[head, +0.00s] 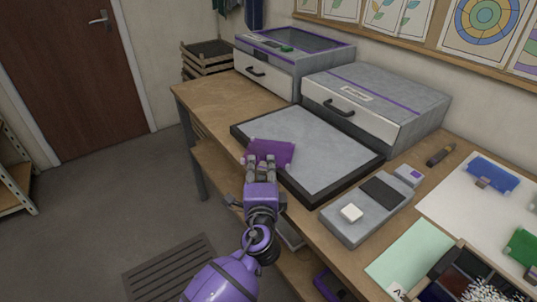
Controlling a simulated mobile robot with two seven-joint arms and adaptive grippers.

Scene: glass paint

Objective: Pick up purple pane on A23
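The purple pane (274,151) is a flat, thin piece at the near left side of a grey panel (325,155) with a dark frame. My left gripper (261,161) reaches up from below, and its fingertips overlap the near edge of the pane. The fingers cover part of that edge, so I cannot tell whether they are closed on it. I also cannot tell whether the pane rests on the panel or is held just above it. No A23 label is readable. My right gripper is not in view.
Two grey machines (376,100) (293,58) stand behind the panel. A grey device with a white block (352,213) is to the right. Farther right are a white sheet (454,205) with coloured pieces, a green mat (402,258) and a dark divided box. Floor is open at left.

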